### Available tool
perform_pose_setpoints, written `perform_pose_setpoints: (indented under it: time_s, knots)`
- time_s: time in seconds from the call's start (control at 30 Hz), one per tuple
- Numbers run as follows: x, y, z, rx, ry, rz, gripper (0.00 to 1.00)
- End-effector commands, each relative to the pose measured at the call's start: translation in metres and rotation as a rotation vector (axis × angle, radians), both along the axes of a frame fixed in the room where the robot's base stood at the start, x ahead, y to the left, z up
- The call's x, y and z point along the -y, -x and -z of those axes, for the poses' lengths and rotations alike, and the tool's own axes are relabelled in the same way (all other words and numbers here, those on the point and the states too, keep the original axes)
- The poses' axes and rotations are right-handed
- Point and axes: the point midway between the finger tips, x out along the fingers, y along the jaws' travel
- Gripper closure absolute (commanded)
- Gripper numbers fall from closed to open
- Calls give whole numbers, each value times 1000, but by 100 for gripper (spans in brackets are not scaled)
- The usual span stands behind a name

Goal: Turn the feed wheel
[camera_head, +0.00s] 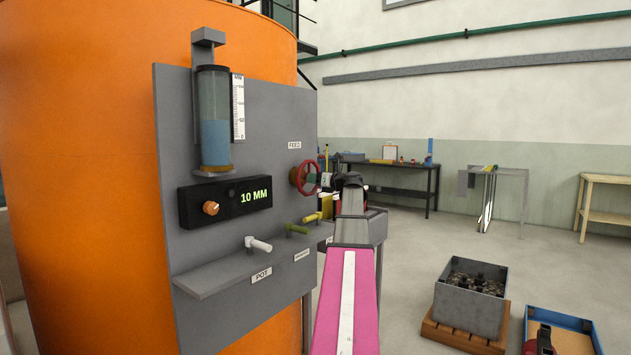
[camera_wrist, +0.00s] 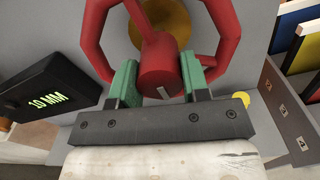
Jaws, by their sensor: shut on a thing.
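The red feed wheel (camera_head: 306,177) is mounted on the grey panel (camera_head: 222,208), under a small label that reads FEED. In the wrist view my gripper (camera_wrist: 158,80) has its green jaws on either side of the wheel's red hub (camera_wrist: 159,68), shut on it. The wheel's rim and spokes (camera_wrist: 93,38) spread around and beyond the jaws. A brass-coloured disc (camera_wrist: 172,16) sits behind the wheel. In the head view my arm hides part of the area right of the wheel, and the jaws are hard to make out there.
A black display (camera_head: 226,201) reads 10 MM. Above it stands a glass tube (camera_head: 214,118) with blue liquid. White, olive and yellow handles line a shelf (camera_head: 236,272) below.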

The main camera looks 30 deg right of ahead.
Motion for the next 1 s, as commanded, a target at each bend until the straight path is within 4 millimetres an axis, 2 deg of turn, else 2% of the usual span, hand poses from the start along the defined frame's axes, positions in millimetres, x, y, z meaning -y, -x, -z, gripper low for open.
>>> perform_pose_setpoints:
  time_s: [0.5,1.0]
  knots:
    - [0,0,0,-154,-369,0,100]
    - [0,1,0,-204,-490,0,100]
